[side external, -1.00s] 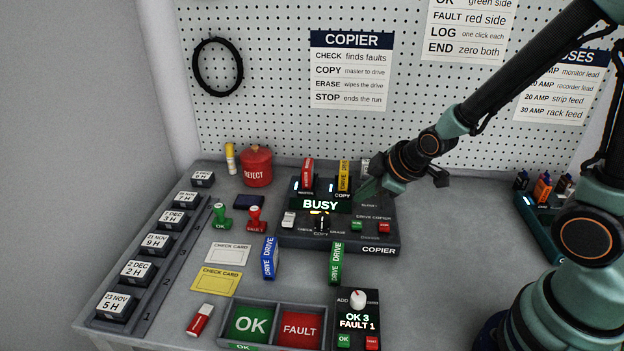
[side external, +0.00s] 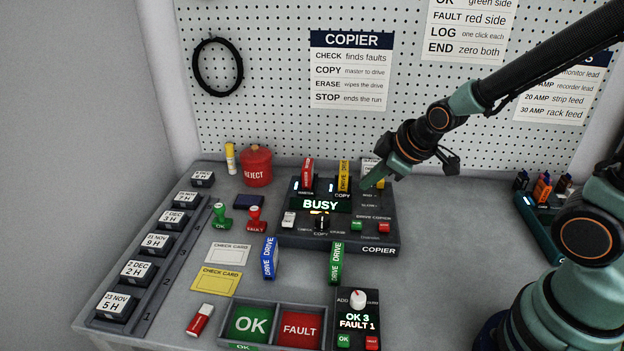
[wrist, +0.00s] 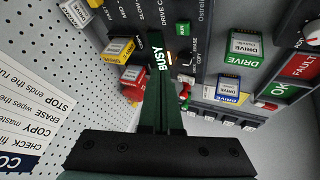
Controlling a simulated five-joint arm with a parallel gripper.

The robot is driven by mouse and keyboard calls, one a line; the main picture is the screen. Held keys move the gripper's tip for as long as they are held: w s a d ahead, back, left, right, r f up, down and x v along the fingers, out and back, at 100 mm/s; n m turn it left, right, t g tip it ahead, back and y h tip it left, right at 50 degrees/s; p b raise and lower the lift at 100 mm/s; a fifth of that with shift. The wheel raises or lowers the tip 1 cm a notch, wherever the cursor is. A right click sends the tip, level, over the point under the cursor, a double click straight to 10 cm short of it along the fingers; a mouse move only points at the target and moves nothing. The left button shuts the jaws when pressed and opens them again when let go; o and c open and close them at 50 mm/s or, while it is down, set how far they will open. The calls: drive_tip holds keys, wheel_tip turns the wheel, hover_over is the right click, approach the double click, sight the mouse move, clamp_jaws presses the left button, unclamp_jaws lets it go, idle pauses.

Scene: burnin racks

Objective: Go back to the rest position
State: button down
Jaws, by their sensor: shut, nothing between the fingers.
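My gripper (side external: 369,182) is shut and empty, held in the air above the back right part of the copier (side external: 345,236). In the wrist view my gripper's closed fingers (wrist: 158,75) reach over the copier face, partly covering it. The copier's display reads BUSY. A red drive (side external: 307,172) and a yellow drive (side external: 344,175) stand upright at the copier's back. My gripper appears apart from all of them.
A blue drive (side external: 269,258) and a green drive (side external: 336,263) stand in front of the copier. The OK/FAULT tray (side external: 272,306) and a counter box (side external: 357,320) are at the front. The pegboard (side external: 270,110) rises behind.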

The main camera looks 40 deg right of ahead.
drive_tip(key=s+r+m+g, duration=0.1)
drive_tip(key=s+r+m, duration=0.5)
drive_tip(key=s+r, duration=0.3)
drive_tip(key=shift+d+r+m, duration=0.15)
drive_tip(key=shift+r+m, duration=0.15)
drive_tip(key=shift+r, duration=0.3)
drive_tip(key=shift+s, duration=0.1)
idle(3.2)
